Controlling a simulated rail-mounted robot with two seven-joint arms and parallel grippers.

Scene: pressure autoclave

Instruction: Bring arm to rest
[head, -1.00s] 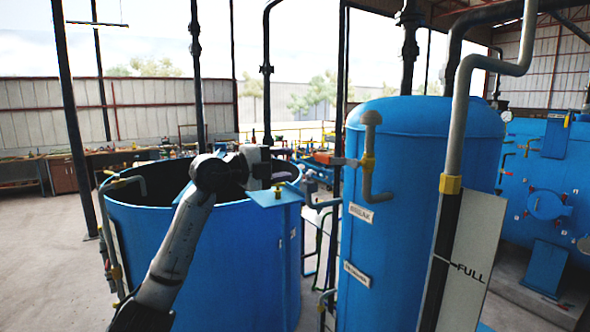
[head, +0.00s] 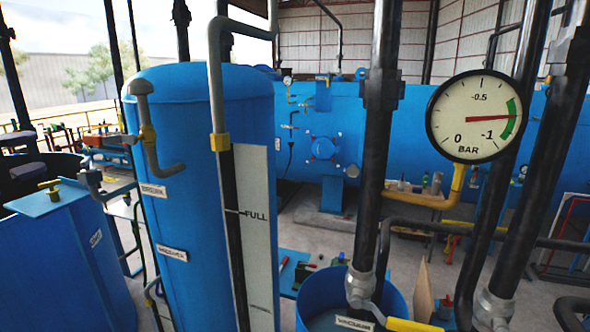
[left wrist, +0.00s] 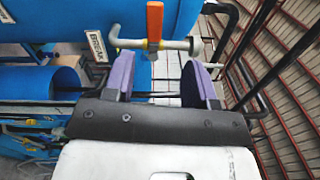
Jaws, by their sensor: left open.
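My left gripper (left wrist: 157,68) shows in the left wrist view, with two purple-padded fingers spread apart and nothing between them. Beyond the fingertips is a valve with an orange handle (left wrist: 154,22) on a pale pipe (left wrist: 130,43); the gap between the fingers and the valve is hard to judge. In the head view I cannot make out my left gripper clearly; a dark shape sits at the far left edge over the open blue tank. My right gripper is not in view.
A tall blue vessel (head: 195,100) with a FULL level plate (head: 259,235) stands left of centre. The open blue tank (head: 75,265) is at left. Dark vertical pipes (head: 378,150) and a BAR gauge (head: 473,117) crowd the right. A small blue tub (head: 315,300) is low in front.

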